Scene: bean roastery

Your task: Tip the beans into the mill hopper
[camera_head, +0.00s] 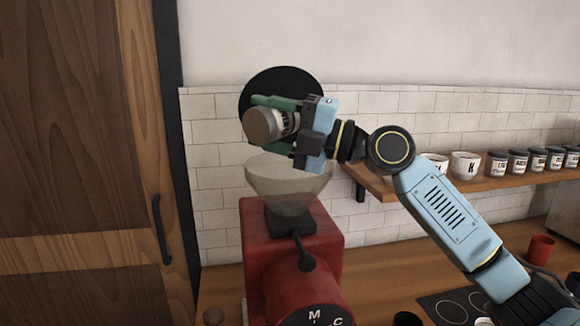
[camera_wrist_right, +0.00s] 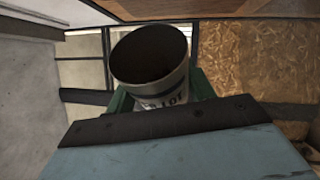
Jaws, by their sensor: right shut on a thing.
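My right gripper (camera_head: 283,125) is shut on a labelled bean container (camera_head: 263,126) and holds it above the mill hopper. The container lies tilted on its side in the head view, its brownish end toward the left and the camera. In the right wrist view the container (camera_wrist_right: 160,85) shows its dark round mouth and part of a printed label. I cannot tell whether beans are inside. The clear mill hopper (camera_head: 285,185) sits on the red mill (camera_head: 290,255), below the container and apart from it. No beans show in the hopper. My left gripper is not in view.
A wooden shelf (camera_head: 450,187) on the right carries white cups (camera_head: 465,165) and several labelled jars. A red cup (camera_head: 540,248) and a dark hob (camera_head: 455,305) are on the wooden counter (camera_head: 385,275). A wooden door (camera_head: 80,160) stands at the left.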

